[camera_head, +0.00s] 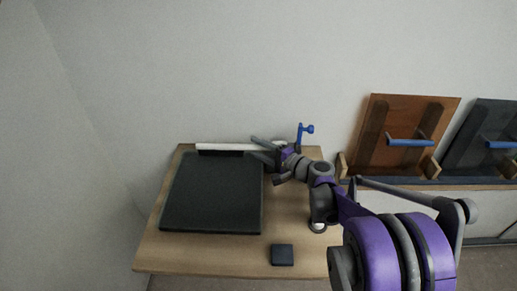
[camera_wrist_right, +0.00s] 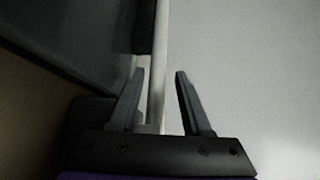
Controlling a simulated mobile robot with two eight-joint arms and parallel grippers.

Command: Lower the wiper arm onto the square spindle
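A long pale bar (camera_head: 225,147), which may be the wiper arm, lies along the back of the table behind a dark panel. My right gripper (camera_head: 262,148) is at the bar's right end. In the right wrist view the two fingers (camera_wrist_right: 159,72) stand apart, with the pale bar (camera_wrist_right: 158,45) running between them. The bar is nearer the left finger, with a clear gap to the right finger. I cannot make out a square spindle in either view. My left gripper is not in view.
The dark panel (camera_head: 212,195) covers much of the wooden table (camera_head: 205,257). A small dark square block (camera_head: 282,255) lies near the front edge. A blue upright piece (camera_head: 300,135) stands behind my right wrist. Brown (camera_head: 380,140) and dark (camera_head: 480,150) racks with handles stand at right.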

